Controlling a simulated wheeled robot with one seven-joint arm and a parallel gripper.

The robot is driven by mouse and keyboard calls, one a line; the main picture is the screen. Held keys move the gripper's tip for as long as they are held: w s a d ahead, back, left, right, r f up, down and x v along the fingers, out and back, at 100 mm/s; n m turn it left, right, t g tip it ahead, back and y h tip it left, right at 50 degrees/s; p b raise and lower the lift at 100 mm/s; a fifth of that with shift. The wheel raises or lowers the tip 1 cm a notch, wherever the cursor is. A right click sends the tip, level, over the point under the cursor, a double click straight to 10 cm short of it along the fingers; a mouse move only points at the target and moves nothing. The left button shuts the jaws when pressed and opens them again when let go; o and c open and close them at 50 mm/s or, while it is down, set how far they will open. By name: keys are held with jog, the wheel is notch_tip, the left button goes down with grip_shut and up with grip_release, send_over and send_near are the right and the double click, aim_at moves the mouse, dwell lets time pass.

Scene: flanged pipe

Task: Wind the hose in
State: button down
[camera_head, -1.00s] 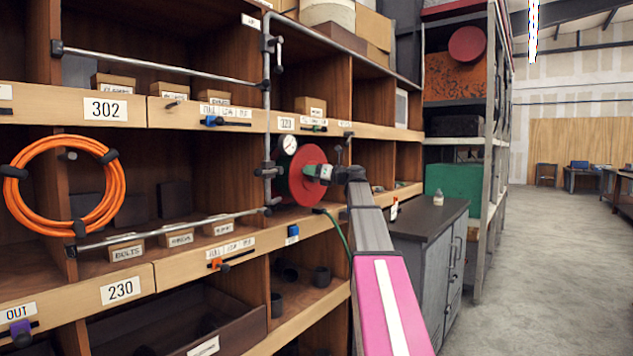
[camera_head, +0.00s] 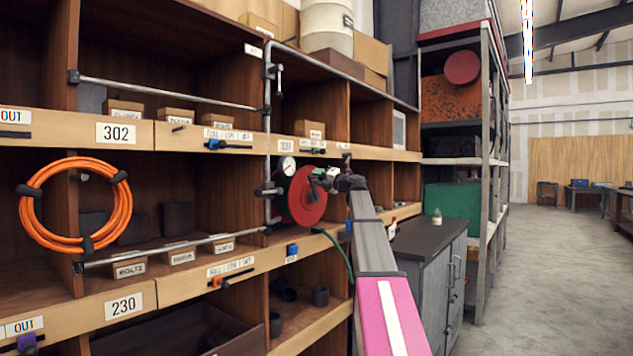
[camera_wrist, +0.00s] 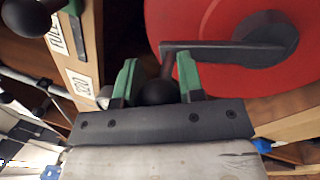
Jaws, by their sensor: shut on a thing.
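The red hose reel (camera_head: 305,203) sits at the front of a shelf bay and also fills the upper right of the wrist view (camera_wrist: 200,20). Its black crank arm (camera_wrist: 215,52) runs left from a round black hub to a dark round knob (camera_wrist: 158,92). My gripper (camera_wrist: 158,80), with green fingers, is shut on that knob; it also shows at the reel's upper right in the head view (camera_head: 324,177). A thin green hose (camera_head: 341,252) hangs below the reel, its upper end near a small green fitting on the shelf edge.
A pressure gauge (camera_head: 287,167) and a grey vertical pipe (camera_head: 268,110) stand close left of the reel. A coiled orange hose (camera_head: 126,215) hangs further left. A grey cabinet (camera_head: 425,262) stands right of my arm.

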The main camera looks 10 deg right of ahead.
jog(key=shift+w+d+r+m, duration=0.1)
jog(key=shift+w+d+m, duration=0.1)
jog(key=shift+m, duration=0.2)
jog(key=c, duration=0.7)
grip_release()
jog(key=shift+c, duration=0.2)
jog(key=shift+s+d, duration=0.1)
jog(key=shift+s, duration=0.05)
jog(key=v, duration=1)
jog(key=shift+s, duration=0.3)
jog(key=shift+d, duration=0.1)
jog(key=shift+c, duration=0.2)
